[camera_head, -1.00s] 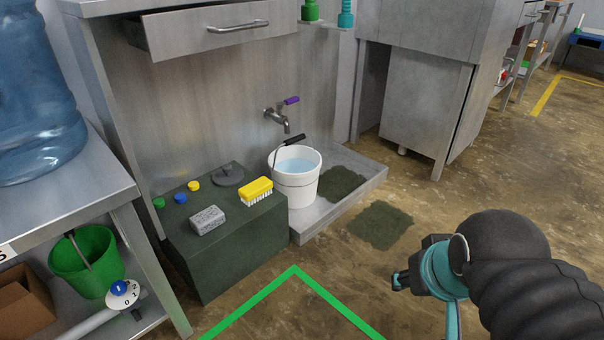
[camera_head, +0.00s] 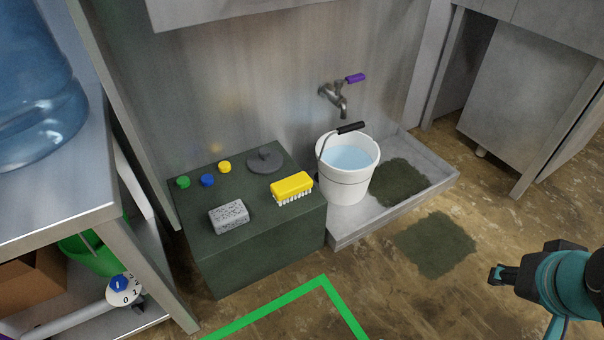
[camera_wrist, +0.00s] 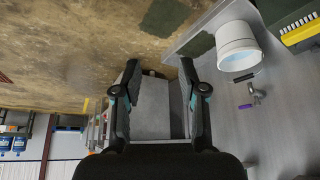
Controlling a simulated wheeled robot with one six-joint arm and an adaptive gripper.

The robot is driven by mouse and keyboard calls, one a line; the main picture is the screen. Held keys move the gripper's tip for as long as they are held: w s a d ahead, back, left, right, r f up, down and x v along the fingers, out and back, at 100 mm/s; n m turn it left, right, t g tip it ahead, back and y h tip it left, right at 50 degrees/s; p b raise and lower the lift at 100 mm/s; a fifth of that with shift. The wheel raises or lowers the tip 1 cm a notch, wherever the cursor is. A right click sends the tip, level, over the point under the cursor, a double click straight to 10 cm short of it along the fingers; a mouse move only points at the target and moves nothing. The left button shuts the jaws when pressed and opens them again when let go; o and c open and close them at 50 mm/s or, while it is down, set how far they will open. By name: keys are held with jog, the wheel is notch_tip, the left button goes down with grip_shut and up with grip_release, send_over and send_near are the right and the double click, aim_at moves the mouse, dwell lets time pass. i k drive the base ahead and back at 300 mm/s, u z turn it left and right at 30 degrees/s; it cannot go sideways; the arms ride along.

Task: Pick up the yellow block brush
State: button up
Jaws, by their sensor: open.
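The yellow block brush (camera_head: 292,186) lies bristles down on the dark green box (camera_head: 262,246), near its right edge. Its yellow back faces up and its white bristles show along the front. In the wrist view part of the brush (camera_wrist: 302,31) shows at the upper right edge. My gripper (camera_head: 497,274) is at the far right of the head view, well apart from the brush. In the wrist view my gripper (camera_wrist: 158,72) has its two fingers spread with nothing between them.
A grey speckled sponge-like block (camera_head: 229,217), a grey round lid (camera_head: 265,161) and green, blue and yellow caps share the box top. A white bucket of water (camera_head: 345,185) stands right of the brush in a metal tray (camera_head: 350,228), under a tap (camera_head: 335,97).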

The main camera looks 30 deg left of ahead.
aim_at(293, 186)
jog(key=u, duration=0.4)
jog(key=i, duration=0.85)
jog(key=u, duration=0.45)
